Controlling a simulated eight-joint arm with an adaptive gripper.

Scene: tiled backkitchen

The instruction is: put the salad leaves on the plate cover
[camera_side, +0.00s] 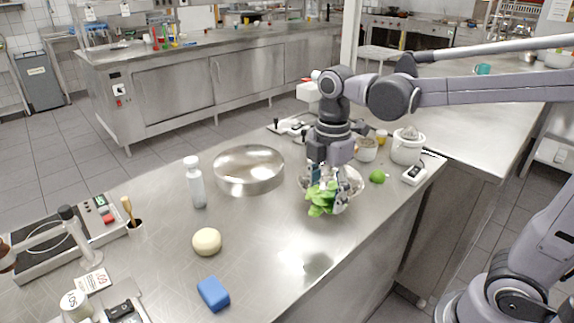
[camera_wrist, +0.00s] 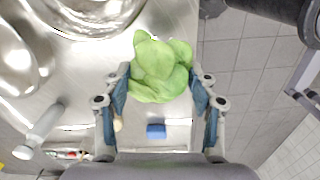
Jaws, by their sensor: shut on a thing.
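The salad leaves (camera_side: 321,199) are a bright green bunch; in the wrist view they (camera_wrist: 160,68) sit between the fingertips. My gripper (camera_side: 328,190) points down and is shut on them, at the right of the counter; its fingers also show in the wrist view (camera_wrist: 163,92). A wide, round, shiny steel piece (camera_side: 248,170), which looks like the plate cover, stands to the left of my gripper. Part of it shows at the left edge of the wrist view (camera_wrist: 18,62). I cannot tell whether the leaves touch the counter.
A shiny bowl (camera_side: 353,181) stands close behind the leaves, partly hidden by my gripper. A white bottle (camera_side: 195,182) stands left of the plate cover. A pale ball (camera_side: 207,241) and blue sponge (camera_side: 213,293) lie nearer the front. A lime (camera_side: 377,176) lies to the right.

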